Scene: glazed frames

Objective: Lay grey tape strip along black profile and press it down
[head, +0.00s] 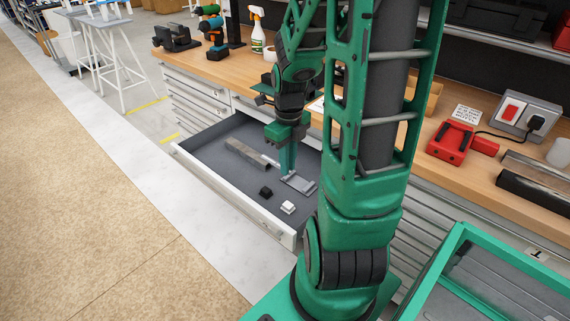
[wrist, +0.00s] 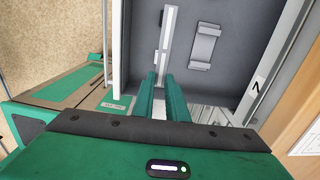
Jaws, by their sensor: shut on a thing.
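My gripper (head: 287,172) reaches down into an open drawer, its green fingers close together and shut on a thin pale strip, which looks like the grey tape strip. In the wrist view the strip (wrist: 168,38) runs away from the fingertips over the dark drawer floor, with a pale bit showing between the fingers. In the head view the fingers partly hide the strip. A black profile (head: 535,191) lies on the workbench at the far right, apart from the gripper.
A red device (head: 450,142) and a socket box (head: 525,115) stand on the bench (head: 465,180). Drawer walls surround the fingers.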

